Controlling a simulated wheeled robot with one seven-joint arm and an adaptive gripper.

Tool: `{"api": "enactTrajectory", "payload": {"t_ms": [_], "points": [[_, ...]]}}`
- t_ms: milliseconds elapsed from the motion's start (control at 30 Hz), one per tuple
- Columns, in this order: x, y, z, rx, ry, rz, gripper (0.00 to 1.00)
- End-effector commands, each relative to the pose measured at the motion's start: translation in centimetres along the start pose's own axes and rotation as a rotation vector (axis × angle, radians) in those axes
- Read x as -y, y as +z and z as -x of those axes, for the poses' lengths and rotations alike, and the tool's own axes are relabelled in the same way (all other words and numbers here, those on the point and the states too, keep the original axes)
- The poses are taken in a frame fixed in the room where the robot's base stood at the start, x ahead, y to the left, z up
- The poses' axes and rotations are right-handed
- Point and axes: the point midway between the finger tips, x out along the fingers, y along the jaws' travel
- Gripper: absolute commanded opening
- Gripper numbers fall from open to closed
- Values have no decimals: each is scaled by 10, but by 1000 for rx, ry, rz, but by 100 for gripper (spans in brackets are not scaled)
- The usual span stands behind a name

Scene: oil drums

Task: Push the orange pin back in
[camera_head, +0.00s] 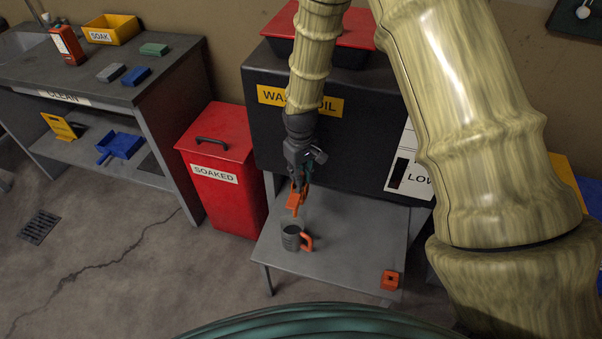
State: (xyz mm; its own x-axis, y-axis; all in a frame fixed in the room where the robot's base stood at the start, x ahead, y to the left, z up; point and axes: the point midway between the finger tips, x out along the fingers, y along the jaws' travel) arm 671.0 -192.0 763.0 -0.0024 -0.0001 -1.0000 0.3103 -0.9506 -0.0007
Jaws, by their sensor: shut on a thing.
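My gripper (299,184) points down in front of the black tank, above the low grey table. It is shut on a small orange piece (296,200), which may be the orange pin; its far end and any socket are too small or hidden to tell. A grey mug (291,238) with an orange handle stands upright on the table just below the orange piece. An orange block (390,280) with a dark opening lies apart near the table's front right corner.
The black waste oil tank (265,135) stands behind my gripper, with a red tray (345,22) on top. A red "SOAKED" bin (228,140) stands left of the grey table (340,235). A workbench (95,85) is further left. The table's right middle is clear.

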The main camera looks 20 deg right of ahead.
Motion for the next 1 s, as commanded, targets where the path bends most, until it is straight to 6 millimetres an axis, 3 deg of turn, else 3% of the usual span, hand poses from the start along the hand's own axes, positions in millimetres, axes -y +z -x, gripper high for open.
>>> {"api": "enactTrajectory", "payload": {"t_ms": [100, 133, 267, 667, 1000], "points": [[0, 0, -2, 1, 0, 0, 0], [0, 0, -2, 1, 0, 0, 20], [0, 0, -2, 1, 0, 0, 43], [0, 0, 2, -1, 0, 0, 43], [0, -1, 47, -2, 0, 0, 43]]}}
